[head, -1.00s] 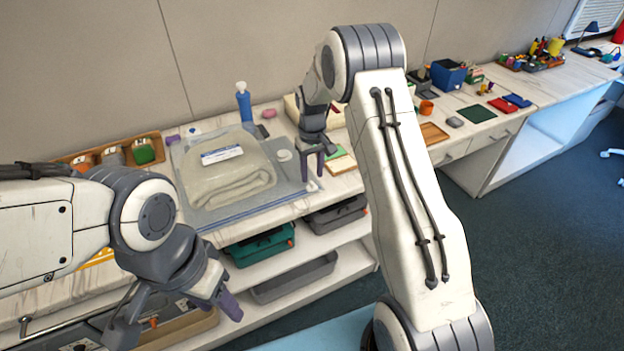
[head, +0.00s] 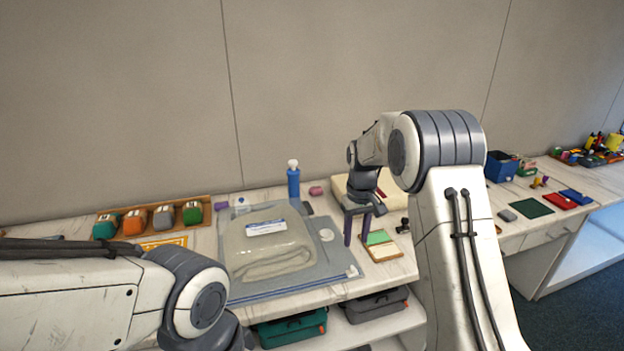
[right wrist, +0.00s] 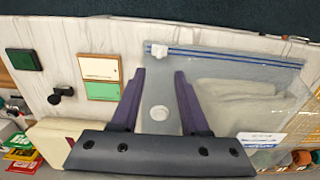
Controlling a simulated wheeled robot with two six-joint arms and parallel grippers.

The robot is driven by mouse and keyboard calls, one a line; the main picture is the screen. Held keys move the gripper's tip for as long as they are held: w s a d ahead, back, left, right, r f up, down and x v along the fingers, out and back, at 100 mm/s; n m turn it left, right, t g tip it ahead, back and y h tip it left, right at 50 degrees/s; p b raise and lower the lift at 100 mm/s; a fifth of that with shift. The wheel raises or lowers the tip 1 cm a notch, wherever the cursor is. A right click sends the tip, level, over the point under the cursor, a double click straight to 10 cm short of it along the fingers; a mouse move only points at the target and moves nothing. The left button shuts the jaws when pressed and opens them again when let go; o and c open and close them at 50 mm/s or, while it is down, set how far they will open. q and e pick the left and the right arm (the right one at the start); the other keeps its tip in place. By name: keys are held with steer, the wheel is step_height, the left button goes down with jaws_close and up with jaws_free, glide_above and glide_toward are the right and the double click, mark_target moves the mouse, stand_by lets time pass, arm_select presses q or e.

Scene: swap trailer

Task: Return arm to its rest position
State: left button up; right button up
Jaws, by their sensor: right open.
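My right gripper (head: 358,226) is open and empty above the counter, at the right edge of a clear zip bag (head: 330,275) holding a folded beige cloth (head: 268,255) with a white label. In the right wrist view its two purple fingers (right wrist: 158,100) stand apart, with a white round disc (right wrist: 159,113) on the bag seen between them. My left arm comes in from the lower left in the head view. Its gripper is out of the frame or hidden below the bottom edge.
A blue bottle (head: 294,183) stands behind the bag. A green and cream pad (head: 380,246) lies right of the gripper, a cream box (head: 345,188) behind it. Several coloured items sit in a wooden rack (head: 205,203) at left. A teal bin (head: 290,330) is on the shelf below.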

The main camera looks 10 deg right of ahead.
steer(key=s+a+r+n, duration=0.2)
steer(key=s+a+r, duration=0.2)
steer(key=s+a, duration=0.4)
steer(key=s+a+r+n, duration=0.1)
steer(key=s+a+r, duration=0.3)
steer(key=s+a, duration=0.45)
steer(key=s+a+f+n+y, duration=0.1)
steer(key=s+n, duration=0.2)
steer(key=s, duration=1.6)
steer(key=shift+f, duration=0.1)
